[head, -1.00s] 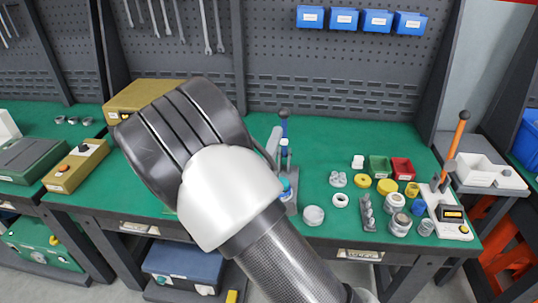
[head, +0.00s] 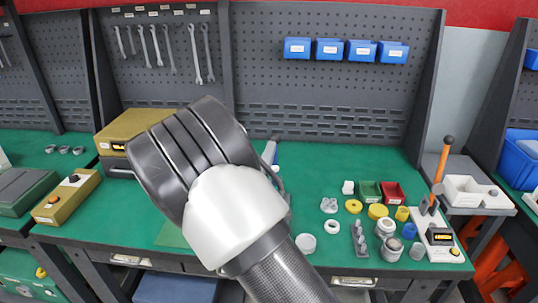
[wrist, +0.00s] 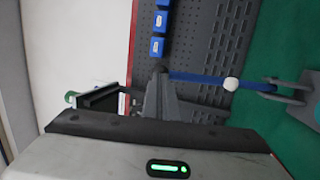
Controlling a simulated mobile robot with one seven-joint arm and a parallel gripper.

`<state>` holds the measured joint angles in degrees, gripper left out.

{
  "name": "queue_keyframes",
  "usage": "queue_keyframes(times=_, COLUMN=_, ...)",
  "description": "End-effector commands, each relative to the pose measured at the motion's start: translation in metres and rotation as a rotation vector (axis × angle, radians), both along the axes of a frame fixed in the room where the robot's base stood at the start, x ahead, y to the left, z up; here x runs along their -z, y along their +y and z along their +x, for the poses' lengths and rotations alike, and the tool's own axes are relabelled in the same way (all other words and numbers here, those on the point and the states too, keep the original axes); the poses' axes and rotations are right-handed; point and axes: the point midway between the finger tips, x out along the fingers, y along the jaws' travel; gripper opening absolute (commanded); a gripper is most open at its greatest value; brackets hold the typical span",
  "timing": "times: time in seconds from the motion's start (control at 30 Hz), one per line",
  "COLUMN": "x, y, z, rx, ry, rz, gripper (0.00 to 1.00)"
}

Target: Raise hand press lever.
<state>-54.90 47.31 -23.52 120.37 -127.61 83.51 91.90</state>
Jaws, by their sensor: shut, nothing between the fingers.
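The hand press is mostly hidden behind my arm in the head view. Its black top (head: 275,138) and a grey part (head: 269,152) show just past my wrist. In the wrist view, turned sideways, the press has a blue post (wrist: 200,77), a white knob (wrist: 231,84) and a grey body (wrist: 298,103). My gripper (wrist: 160,80) shows there as a narrow grey wedge, shut and empty. Its tip appears close to the black end of the blue post; I cannot tell if they touch. The head view hides my fingers.
Yellow and white rings, metal cylinders and small green and red bins (head: 393,192) lie right of the press. A device with an orange lever (head: 442,165) stands at the right end. A brown box (head: 135,130) sits behind my arm. The bench's front middle (head: 330,262) is clear.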

Motion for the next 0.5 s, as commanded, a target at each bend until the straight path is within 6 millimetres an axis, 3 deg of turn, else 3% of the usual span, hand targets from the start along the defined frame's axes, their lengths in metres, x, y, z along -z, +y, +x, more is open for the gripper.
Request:
queue_keyframes(times=0.03, x=-0.014, y=-0.002, z=0.007, rx=0.002, ry=0.023, rz=0.003, gripper=0.0)
queue_keyframes(times=0.2, x=-0.032, y=-0.003, z=0.036, rx=0.005, ry=0.141, rz=0.01, gripper=0.0)
queue_keyframes(times=0.5, x=-0.045, y=-0.005, z=0.095, rx=0.002, ry=0.373, rz=0.018, gripper=0.0)
